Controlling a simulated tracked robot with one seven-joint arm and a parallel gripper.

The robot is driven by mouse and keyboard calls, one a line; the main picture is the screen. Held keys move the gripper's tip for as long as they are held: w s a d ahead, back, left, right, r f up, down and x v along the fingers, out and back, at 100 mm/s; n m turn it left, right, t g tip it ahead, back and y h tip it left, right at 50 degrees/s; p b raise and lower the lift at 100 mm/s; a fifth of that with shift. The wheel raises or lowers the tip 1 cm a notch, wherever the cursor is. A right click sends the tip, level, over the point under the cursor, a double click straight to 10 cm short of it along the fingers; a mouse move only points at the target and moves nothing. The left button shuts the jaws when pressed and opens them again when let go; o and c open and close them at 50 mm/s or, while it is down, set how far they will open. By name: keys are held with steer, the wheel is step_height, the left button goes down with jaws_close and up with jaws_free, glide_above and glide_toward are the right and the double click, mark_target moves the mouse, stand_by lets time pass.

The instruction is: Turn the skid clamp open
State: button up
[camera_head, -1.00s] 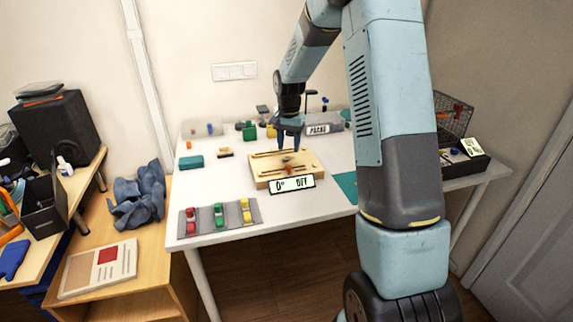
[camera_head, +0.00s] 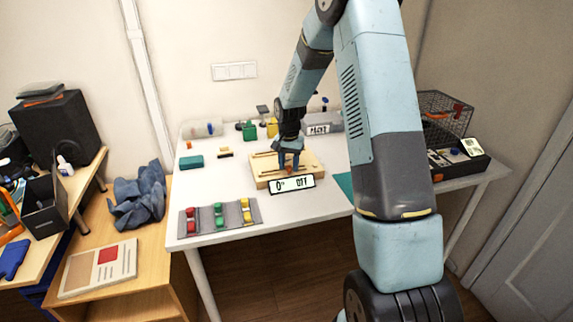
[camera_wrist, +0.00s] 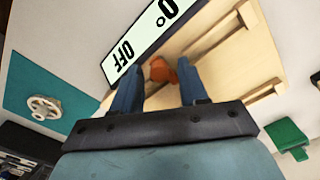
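The wooden skid (camera_head: 305,161) lies on the white table, with two slotted rails on its top. A small orange-red clamp (camera_wrist: 162,70) sits on the skid, next to the display sign. My gripper (camera_wrist: 160,78) points down at the clamp. Its two blue fingers are apart, one on each side of the clamp, and a gap shows between them. I cannot tell whether a finger touches it. In the head view my gripper (camera_head: 288,166) is low over the skid and mostly covers the clamp. The sign (camera_head: 293,184) at the skid's front reads 0° OFF.
A grey tray (camera_head: 232,216) with red, green and yellow pieces lies at front left. Green and yellow blocks (camera_head: 249,131) stand behind the skid. A teal mat (camera_wrist: 45,95) with a pale wheel lies beside the skid. A wire basket (camera_head: 445,115) stands at right.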

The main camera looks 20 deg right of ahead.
jaws_close()
steer(key=shift+a, duration=0.3)
steer(key=shift+d, duration=0.15)
